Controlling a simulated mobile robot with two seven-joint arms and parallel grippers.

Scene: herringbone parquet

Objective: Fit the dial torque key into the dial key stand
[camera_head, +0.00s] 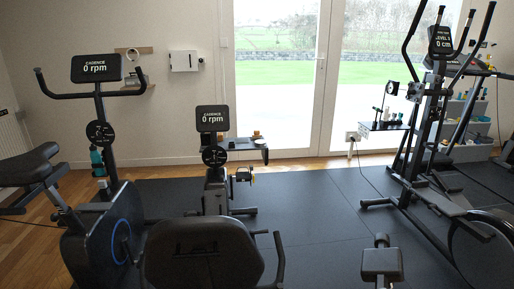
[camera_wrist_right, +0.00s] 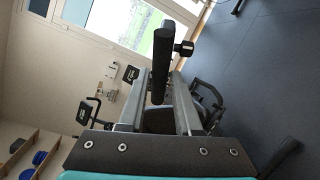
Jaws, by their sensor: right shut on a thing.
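My right gripper (camera_wrist_right: 162,86) shows in the right wrist view with its two grey fingers reaching upward. It is shut on a long dark bar (camera_wrist_right: 161,50), which looks like the handle of the dial torque key. The key's dial is not clearly visible. I cannot single out the dial key stand. A small table (camera_head: 384,127) by the glass door in the head view carries several small dark and light items, too small to tell apart. I see no gripper of mine in the head view, and my left gripper is in neither view.
Exercise bikes stand left (camera_head: 97,68) and centre (camera_head: 212,119), with a dark seat back (camera_head: 205,250) in front. An elliptical trainer (camera_head: 440,120) is at right. A dark padded piece (camera_head: 382,262) rises at the bottom. The dark mat (camera_head: 310,205) between is mostly clear.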

